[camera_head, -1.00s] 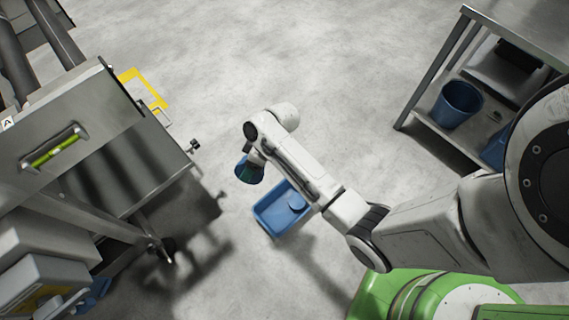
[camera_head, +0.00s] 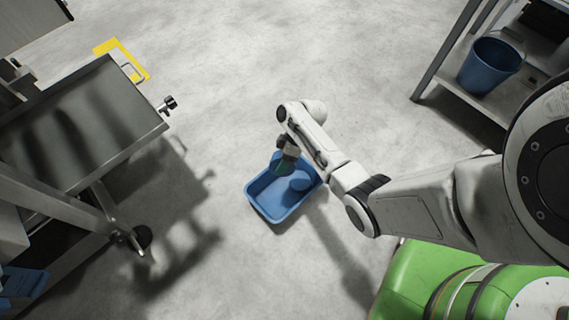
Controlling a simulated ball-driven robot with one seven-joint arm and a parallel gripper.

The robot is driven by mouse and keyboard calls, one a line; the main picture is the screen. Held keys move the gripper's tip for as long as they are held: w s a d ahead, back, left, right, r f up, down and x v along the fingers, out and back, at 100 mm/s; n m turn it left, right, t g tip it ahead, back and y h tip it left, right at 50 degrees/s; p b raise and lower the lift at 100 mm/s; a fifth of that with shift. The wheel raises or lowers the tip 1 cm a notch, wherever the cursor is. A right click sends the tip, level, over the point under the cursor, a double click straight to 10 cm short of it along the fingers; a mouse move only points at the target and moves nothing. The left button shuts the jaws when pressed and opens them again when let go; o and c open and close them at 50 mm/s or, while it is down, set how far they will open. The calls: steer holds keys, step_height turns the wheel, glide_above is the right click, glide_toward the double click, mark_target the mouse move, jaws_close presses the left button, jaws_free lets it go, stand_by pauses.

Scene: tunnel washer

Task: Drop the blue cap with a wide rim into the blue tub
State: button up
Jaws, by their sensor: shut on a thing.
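The blue tub (camera_head: 272,211) is a shallow rectangular tub on the grey floor, in the middle of the head view. My gripper (camera_head: 282,162) points down over the tub's back left part, shut on the blue cap. The cap (camera_head: 279,167) shows only as a small dark blue-green patch below the jaws. Its rim is hard to tell from the blue tub behind it. I cannot tell its exact height above the tub floor. Another round blue thing (camera_head: 300,184) lies inside the tub on the right.
A steel table (camera_head: 85,120) stands on the left, with a knob at its corner. A shelf on the right holds a blue bucket (camera_head: 490,65). A yellow floor marking (camera_head: 122,60) lies at the back left. The floor around the tub is clear.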

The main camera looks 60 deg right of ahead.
steer(key=f, duration=0.1)
steer(key=f+b, duration=0.1)
steer(key=f, duration=0.1)
steer(key=shift+s+d+f+b, duration=0.25)
steer(key=shift+d+b, duration=0.1)
step_height(320, 180, down, 6)
steer(key=b, duration=0.5)
steer(key=shift+r+b, duration=0.2)
steer(key=shift+b, duration=0.1)
steer(key=o, duration=1.3)
steer(key=p+v, duration=0.6)
steer(key=v, duration=0.5)
steer(key=shift+f, duration=0.1)
